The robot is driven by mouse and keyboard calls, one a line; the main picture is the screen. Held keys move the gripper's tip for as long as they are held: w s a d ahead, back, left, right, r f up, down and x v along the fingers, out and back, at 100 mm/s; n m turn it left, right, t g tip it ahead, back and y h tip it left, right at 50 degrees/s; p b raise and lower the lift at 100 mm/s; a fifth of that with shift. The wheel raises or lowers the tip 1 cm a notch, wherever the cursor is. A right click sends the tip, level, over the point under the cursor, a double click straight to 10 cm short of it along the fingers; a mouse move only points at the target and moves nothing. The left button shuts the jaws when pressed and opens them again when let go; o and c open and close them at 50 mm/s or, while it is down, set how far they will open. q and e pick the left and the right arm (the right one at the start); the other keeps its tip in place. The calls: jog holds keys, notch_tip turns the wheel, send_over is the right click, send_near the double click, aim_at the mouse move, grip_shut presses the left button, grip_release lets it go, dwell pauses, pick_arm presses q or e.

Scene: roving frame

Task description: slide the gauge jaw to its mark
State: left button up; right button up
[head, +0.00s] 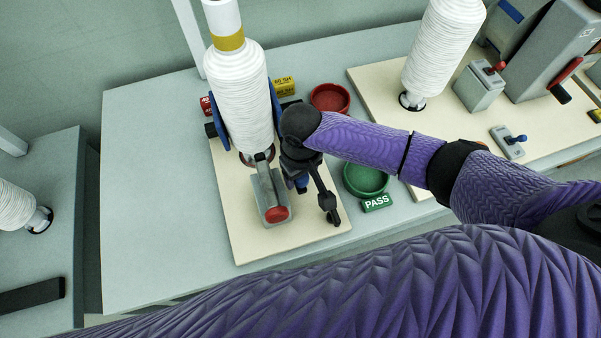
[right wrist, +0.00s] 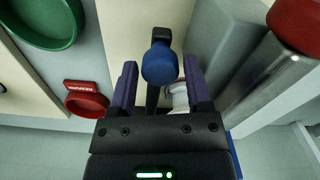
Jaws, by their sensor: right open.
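My right gripper (head: 300,180) is over the cream board on the bench, beside a grey metal body with a red end (head: 277,214). In the right wrist view its purple fingers (right wrist: 160,68) are open, one on each side of a round blue knob (right wrist: 161,62). The knob sits in front of a black bar (right wrist: 153,100); I take these to be the gauge jaw and its beam. I cannot tell whether the fingers touch the knob. A small white round part (right wrist: 178,96) shows behind the right finger. No mark is readable. My left gripper is out of view.
A white thread cone (head: 240,95) stands close behind the grey body. A red dish (head: 330,98) and a green dish (head: 366,180) with a PASS label (head: 377,203) are right of the board. Another board (head: 470,125) holds a second cone (head: 440,45) and switch boxes. The bench's front left (head: 150,230) is clear.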

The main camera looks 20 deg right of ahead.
jog(key=shift+c, duration=0.4)
jog(key=c, duration=0.7)
grip_shut()
